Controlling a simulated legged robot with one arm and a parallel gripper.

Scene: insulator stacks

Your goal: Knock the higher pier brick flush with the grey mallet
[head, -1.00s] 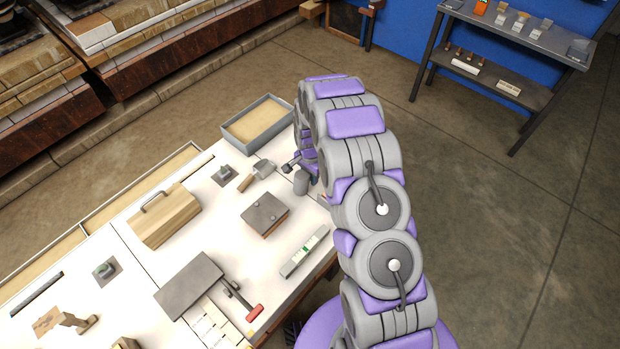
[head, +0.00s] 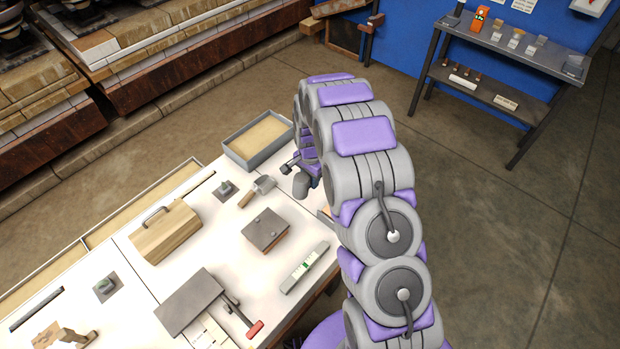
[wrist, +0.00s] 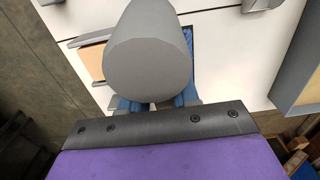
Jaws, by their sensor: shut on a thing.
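My gripper (wrist: 158,104) shows at the lower middle of the wrist view, with blue fingers on both sides of a grey mallet (wrist: 150,52). It is shut on the mallet, whose rounded head fills the middle of that view and hides the grip itself. In the head view the grey mallet (head: 301,186) hangs at the end of my arm, above the right edge of the white bench. A tan block-like thing (wrist: 91,62) lies partly behind the mallet head in the wrist view. I cannot tell whether it is a pier brick, or which pier brick is higher.
A sand-filled grey tray (head: 240,158) stands at the bench's far end. A trowel (head: 257,191), a dark plate on a brick (head: 266,229), a spirit level (head: 305,267) and a wooden box (head: 165,233) lie nearby.

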